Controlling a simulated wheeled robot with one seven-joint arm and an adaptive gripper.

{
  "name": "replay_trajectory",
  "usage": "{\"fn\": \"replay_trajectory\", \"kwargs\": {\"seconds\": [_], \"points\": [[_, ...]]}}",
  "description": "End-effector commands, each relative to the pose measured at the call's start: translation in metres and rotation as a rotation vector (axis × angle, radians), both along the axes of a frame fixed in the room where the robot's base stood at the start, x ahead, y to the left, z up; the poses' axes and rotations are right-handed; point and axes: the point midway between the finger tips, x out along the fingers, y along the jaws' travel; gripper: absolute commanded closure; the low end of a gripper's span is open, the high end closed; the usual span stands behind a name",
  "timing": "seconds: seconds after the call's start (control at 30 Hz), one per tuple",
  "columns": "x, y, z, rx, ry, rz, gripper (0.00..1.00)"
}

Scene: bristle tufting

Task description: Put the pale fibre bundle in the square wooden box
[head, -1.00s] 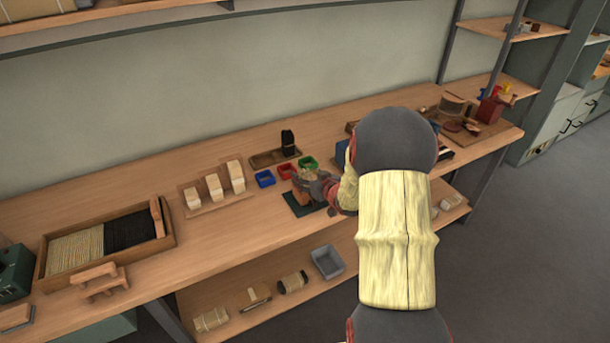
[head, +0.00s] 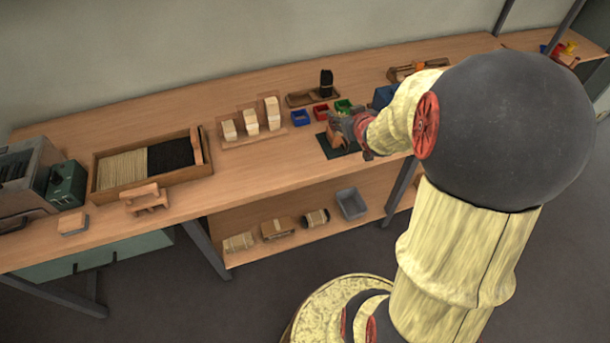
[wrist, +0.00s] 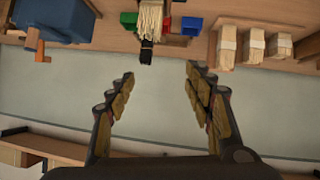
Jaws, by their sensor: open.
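The pale fibre bundle (wrist: 151,17) shows at the top edge of the wrist view, beyond my fingertips and apart from them; its lower end is out of that frame. My gripper (wrist: 160,74) is open, with nothing between its fingers. In the head view my gripper (head: 341,122) is over the dark green mat (head: 346,151). A small brown wooden box (head: 336,138) stands on that mat, partly covered by my gripper. My gripper hides the bundle in the head view, so I cannot tell for certain whether it stands in the box.
Blue (head: 300,118), red (head: 321,114) and green (head: 343,106) bins line up behind the mat. A black bundle (head: 326,84) stands in a wooden tray. Pale blocks (head: 250,121) stand left. A wide tray (head: 170,180) holds pale and black fibres. The bench between is clear.

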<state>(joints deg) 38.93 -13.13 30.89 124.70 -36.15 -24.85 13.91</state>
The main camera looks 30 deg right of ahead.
Motion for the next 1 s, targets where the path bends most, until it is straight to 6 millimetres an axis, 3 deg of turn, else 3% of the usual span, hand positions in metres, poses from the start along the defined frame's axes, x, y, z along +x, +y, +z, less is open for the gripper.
{"fn": "replay_trajectory", "kwargs": {"seconds": [0.03,0.23,0.4,0.53,0.7,1.0], "points": [[0.001,0.023,0.024,-0.018,0.027,0.001,0.48],[-0.04,0.113,0.079,0.015,0.177,-0.011,0.48],[-0.107,0.204,0.103,0.109,0.312,0.061,0.48],[-0.161,0.26,0.108,0.177,0.408,0.147,0.48],[-0.205,0.296,0.109,0.226,0.486,0.226,0.48],[-0.214,0.302,0.108,0.235,0.506,0.239,0.48]]}}
